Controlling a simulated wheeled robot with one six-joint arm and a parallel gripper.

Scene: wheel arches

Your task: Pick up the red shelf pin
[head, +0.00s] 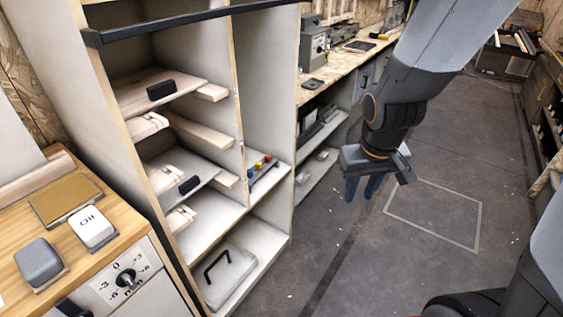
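A small red shelf pin (267,158) stands in a row with a yellow pin (262,163) and a blue pin (253,168). The row is on a narrow shelf (268,178) in the right bay of the tall cabinet. The pins are very small here, so their exact shape is hard to tell. My gripper (362,188) hangs over the floor to the right of the cabinet, fingers pointing down. It is apart from the pins. Its two blue fingers show a gap, with nothing seen between them.
The cabinet's left bay holds pale boards and drawers (160,92) with dark handles. A dark bar (180,22) crosses the cabinet front high up. A wooden counter (100,205) stands at left. A workbench (345,62) stands behind. The floor (430,215) at right is open.

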